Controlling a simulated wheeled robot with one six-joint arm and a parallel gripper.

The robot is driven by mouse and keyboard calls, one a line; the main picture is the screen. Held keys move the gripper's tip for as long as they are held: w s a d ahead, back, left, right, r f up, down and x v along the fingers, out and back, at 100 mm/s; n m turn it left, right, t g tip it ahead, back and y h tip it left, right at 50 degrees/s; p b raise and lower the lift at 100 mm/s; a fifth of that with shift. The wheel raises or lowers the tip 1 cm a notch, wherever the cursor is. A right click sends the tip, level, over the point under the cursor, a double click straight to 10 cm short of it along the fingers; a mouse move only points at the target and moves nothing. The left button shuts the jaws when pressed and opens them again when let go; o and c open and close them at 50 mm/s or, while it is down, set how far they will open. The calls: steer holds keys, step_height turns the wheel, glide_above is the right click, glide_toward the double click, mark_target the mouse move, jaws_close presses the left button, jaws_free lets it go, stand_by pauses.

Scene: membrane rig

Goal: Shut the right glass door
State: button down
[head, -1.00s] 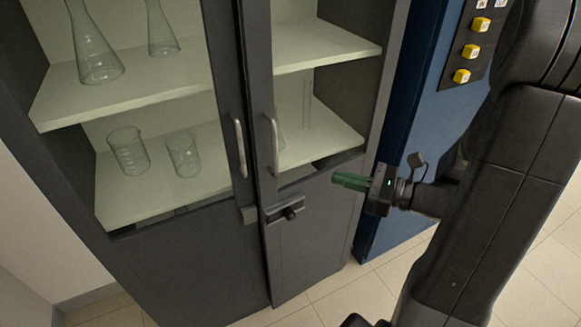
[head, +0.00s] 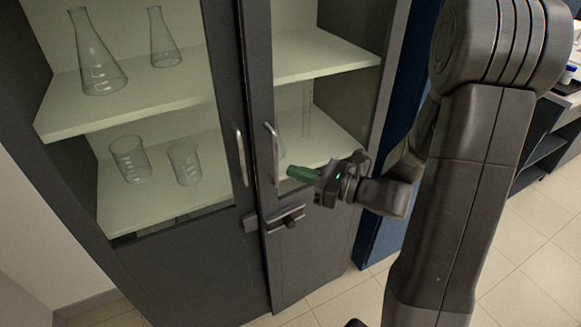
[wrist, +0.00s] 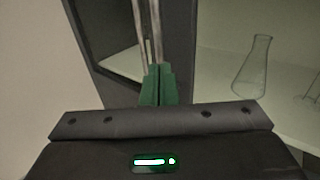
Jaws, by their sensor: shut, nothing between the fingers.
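The right glass door (head: 257,95) of the dark grey cabinet stands slightly ajar, its lower panel angled out from the left door. Its upright metal handle (head: 274,155) is near its free edge. My gripper (head: 291,172), with green fingers, is shut and empty, just right of this handle in the head view. I cannot tell whether it touches the door. In the wrist view my shut fingertips (wrist: 157,70) point at the door area, with two metal handles just beyond them. A dark latch (head: 287,217) sits below the handle.
The left glass door (head: 190,260) has its own handle (head: 240,157). Glass flasks (head: 97,60) and beakers (head: 130,160) stand on the shelves. A blue cabinet (head: 375,235) is on the right. Tiled floor (head: 520,250) is clear at the lower right.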

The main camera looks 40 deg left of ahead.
mark_target(267, 155)
steer(key=shift+x, duration=1.1)
steer(key=a, duration=0.4)
steer(key=shift+w+a, duration=0.1)
steer(key=shift+w, duration=0.25)
steer(key=shift+r, duration=0.2)
steer(key=shift+w, duration=0.1)
